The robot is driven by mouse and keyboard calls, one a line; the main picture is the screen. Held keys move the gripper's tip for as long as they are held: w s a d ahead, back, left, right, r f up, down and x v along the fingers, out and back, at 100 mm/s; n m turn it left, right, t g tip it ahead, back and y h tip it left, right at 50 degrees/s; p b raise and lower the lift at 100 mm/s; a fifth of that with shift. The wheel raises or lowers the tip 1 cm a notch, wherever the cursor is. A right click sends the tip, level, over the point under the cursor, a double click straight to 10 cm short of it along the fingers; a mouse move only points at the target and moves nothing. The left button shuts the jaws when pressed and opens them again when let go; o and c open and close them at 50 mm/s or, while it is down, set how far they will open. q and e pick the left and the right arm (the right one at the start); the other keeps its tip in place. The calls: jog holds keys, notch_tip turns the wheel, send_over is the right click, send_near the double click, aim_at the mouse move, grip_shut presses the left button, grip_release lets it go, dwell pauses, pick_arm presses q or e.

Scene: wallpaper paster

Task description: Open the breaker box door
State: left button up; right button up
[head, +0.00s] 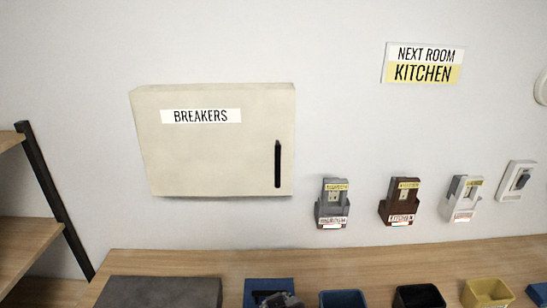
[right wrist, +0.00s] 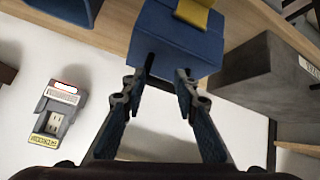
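The breaker box (head: 215,150) is a cream box on the wall in the head view, labelled "BREAKERS". Its door is closed, with a black vertical handle (head: 278,165) near the right edge. My right gripper (right wrist: 167,72) is open in the right wrist view, with a gap between its fingers and nothing held. A blue box (right wrist: 170,40) lies beyond its fingertips; I cannot tell whether they touch it. A dark gripper part, seemingly my right one, shows at the bottom edge of the head view, below the breaker box. The box is not in the wrist view. My left gripper is not in view.
A wooden counter (head: 160,262) runs below, with a dark grey block (head: 160,292) and several coloured bins. Labelled holders, including a grey one (head: 332,205), and a white switch (head: 516,181) are on the wall. A shelf (head: 30,240) stands left. The wall around the breaker box is clear.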

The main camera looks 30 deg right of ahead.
jog(key=w+d+r+m+t+h, duration=0.2)
jog(key=w+r, duration=0.3)
jog(key=r, duration=0.3)
jog(key=w+d+r+m+t+h, duration=0.15)
jog(key=w+r, duration=0.25)
jog(key=r, duration=0.4)
jog(key=m+t+h, duration=0.1)
jog(key=m+h, duration=0.3)
jog(key=h, duration=0.1)
send_near(277, 161)
jog(key=x, duration=0.3)
jog(key=shift+n, duration=0.25)
jog(key=p+x, duration=0.3)
jog(key=x, duration=0.4)
jog(key=shift+w+d+r+p, duration=0.1)
jog(key=shift+w+d+p, duration=0.1)
jog(key=shift+d+p, duration=0.15)
jog(key=shift+c, duration=0.5)
grip_shut()
jog(key=shift+a, duration=0.1)
